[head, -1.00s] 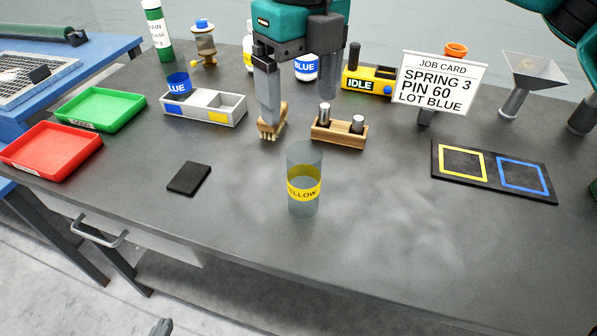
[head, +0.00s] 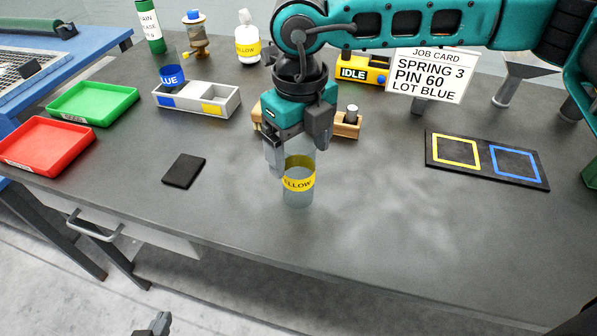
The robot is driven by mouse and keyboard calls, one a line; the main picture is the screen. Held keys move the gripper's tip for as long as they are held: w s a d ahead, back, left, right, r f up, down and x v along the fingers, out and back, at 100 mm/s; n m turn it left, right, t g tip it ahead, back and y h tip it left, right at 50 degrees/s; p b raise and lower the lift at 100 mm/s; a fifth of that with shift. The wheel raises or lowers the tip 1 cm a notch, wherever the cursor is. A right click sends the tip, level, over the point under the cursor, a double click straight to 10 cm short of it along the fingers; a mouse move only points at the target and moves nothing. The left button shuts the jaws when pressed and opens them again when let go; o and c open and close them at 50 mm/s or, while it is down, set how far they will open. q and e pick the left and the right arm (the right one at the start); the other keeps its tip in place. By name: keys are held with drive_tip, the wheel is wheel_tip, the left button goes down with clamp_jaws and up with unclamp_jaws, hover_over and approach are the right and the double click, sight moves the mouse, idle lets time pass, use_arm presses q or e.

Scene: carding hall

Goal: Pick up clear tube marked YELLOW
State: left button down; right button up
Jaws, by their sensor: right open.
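The clear tube (head: 298,197) with a yellow band lettered YELLOW stands upright on the dark bench, near its front edge. My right gripper (head: 296,152) is open and points down at the tube's upper end, with one finger on each side in the picture. The tube's top is partly hidden by the gripper, and I cannot tell whether a finger touches it. Only a small grey part of my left gripper (head: 155,325) shows at the bottom edge, so its jaws cannot be judged.
A black pad (head: 184,171) lies left of the tube. Behind are a wooden block (head: 347,127), a divided tray (head: 196,99) and a job card (head: 430,77). A marked board (head: 487,160) lies right. Red (head: 47,146) and green (head: 93,103) trays stand left. Bench space right of the tube is clear.

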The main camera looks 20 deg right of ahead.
drive_tip(key=shift+f, duration=0.15)
drive_tip(key=c, duration=1.4)
